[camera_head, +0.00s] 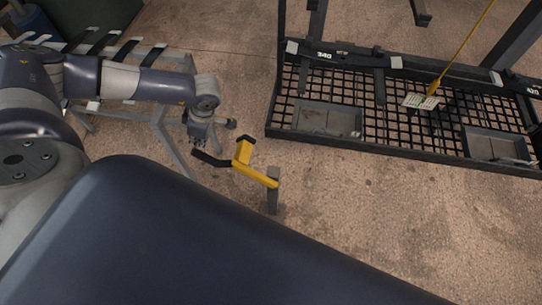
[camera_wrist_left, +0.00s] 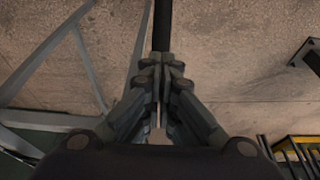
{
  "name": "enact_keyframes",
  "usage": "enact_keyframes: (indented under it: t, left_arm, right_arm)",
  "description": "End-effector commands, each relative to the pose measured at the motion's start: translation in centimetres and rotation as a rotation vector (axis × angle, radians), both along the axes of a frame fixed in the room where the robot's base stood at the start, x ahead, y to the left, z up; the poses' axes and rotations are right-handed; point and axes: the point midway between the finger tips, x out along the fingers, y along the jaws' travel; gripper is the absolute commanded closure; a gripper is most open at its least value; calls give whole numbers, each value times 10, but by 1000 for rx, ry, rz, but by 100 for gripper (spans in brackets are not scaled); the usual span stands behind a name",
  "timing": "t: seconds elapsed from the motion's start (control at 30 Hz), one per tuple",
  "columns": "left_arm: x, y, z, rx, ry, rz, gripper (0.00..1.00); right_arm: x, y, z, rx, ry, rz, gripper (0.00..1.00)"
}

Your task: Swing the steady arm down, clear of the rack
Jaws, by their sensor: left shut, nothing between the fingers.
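The steady arm (camera_head: 255,173) is a yellow bar with black ends, on a short grey post (camera_head: 273,190) in front of the rack. It angles up and left from the post, and one black end (camera_head: 211,159) reaches left under my left gripper. My left gripper (camera_head: 198,143) is shut and empty just above that black end; I cannot tell whether they touch. In the left wrist view my closed fingertips (camera_wrist_left: 162,64) point at a dark bar (camera_wrist_left: 162,25), likely that black end. The black mesh rack (camera_head: 272,131) is at the right. My right gripper is out of view.
A grey metal stand with dark straps (camera_head: 146,54) is beneath and behind my left arm. A yellow rod (camera_head: 462,48) with a tag (camera_head: 419,102) hangs over the rack. Grey trays (camera_head: 328,120) sit on the mesh. Bare floor (camera_head: 235,75) lies between stand and rack.

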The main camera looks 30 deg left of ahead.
Motion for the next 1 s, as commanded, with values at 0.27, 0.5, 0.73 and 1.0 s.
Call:
enact_keyframes:
  t: [0.27, 0.5, 0.73, 1.0]
  left_arm:
    - [6, -23, -1, -2, 1, -2, 100]
    - [12, -41, -1, -3, 0, -2, 100]
    - [15, -54, 0, -1, 0, -2, 100]
    - [15, -55, 0, -1, 0, -1, 100]
  right_arm:
    - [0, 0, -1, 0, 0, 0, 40]
    - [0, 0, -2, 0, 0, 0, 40]
    - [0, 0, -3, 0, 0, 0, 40]
    - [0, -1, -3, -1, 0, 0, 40]
